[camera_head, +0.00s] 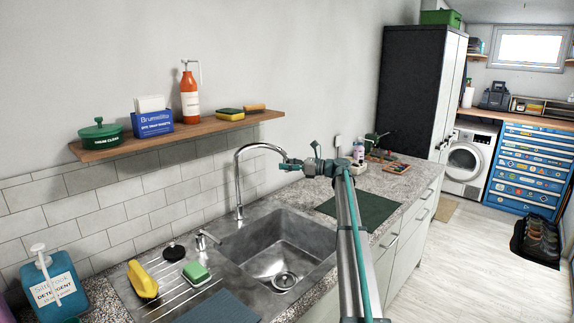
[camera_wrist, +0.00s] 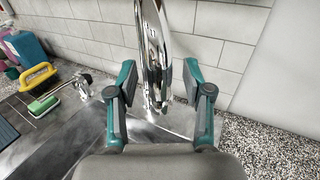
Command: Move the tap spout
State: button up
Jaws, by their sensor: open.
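The chrome tap spout (camera_head: 239,175) rises from behind the sink and arches over to the right in the head view. In the wrist view the spout (camera_wrist: 153,55) stands between the two open fingers of my gripper (camera_wrist: 160,92). My gripper (camera_head: 292,164) is at the outer end of the arch in the head view. The fingers are apart, with a visible gap on each side of the chrome in the wrist view. The spout's tip is hard to make out behind the gripper in the head view.
The sink (camera_head: 262,240) lies below the spout. A wooden shelf (camera_head: 180,135) with a green pot, blue box and orange bottle hangs on the wall at left. A yellow brush (camera_head: 142,279) and a green sponge (camera_head: 196,272) lie on the drainboard. A dark mat (camera_head: 365,208) lies right of the sink.

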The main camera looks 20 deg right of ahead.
grip_shut()
jog(key=shift+s, duration=0.1)
dwell(0.3)
